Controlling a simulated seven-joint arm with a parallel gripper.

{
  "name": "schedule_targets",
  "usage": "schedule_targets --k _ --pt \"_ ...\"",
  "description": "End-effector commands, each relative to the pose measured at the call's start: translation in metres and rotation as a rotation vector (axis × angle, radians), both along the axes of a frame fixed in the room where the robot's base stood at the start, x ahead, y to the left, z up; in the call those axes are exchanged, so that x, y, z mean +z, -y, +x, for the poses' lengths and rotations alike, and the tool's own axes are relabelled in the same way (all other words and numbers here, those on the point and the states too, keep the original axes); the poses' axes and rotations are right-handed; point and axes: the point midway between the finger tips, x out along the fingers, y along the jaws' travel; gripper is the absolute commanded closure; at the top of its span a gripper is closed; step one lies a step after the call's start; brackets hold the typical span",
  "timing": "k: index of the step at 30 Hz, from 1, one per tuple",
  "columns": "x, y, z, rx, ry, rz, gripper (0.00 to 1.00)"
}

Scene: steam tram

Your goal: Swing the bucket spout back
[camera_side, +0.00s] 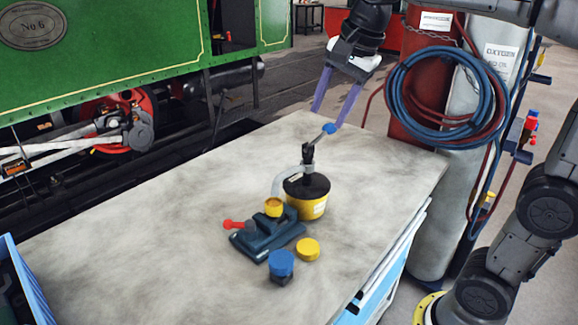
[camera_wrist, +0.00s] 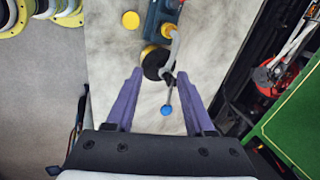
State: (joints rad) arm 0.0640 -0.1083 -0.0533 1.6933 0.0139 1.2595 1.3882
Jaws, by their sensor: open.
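The yellow bucket (camera_side: 309,206) with a black lid (camera_wrist: 153,62) stands on the bench. A dark pump post rises from its lid, and a grey lever (camera_side: 320,138) slants up to a blue knob (camera_side: 328,128). The pale curved spout (camera_side: 278,184) reaches left from the post toward a yellow cup (camera_side: 273,207) on a dark blue block (camera_side: 268,237). My gripper (camera_side: 329,117) is open and empty, fingers pointing down around the lever's knob end in the side view. In the wrist view, the blue knob (camera_wrist: 166,110) shows between the purple fingers; contact cannot be told.
A yellow disc (camera_side: 308,249) and a blue-topped piece (camera_side: 281,264) lie in front of the block. A red-tipped handle (camera_side: 233,225) sticks out left. Gas cylinders with coiled hoses (camera_side: 440,95) stand beyond the bench's right edge. The bench's left part (camera_side: 140,235) is clear.

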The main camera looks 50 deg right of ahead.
Motion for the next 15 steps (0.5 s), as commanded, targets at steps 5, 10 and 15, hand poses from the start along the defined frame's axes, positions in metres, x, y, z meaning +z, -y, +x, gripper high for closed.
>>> schedule_targets --k 5,10,15 --pt "-0.016 0.014 0.063 -0.124 -0.069 0.04 0.46" --pt "-0.041 0.024 0.094 -0.14 -0.119 0.042 0.46" --pt "-0.06 0.027 0.099 -0.146 -0.155 0.043 0.46"
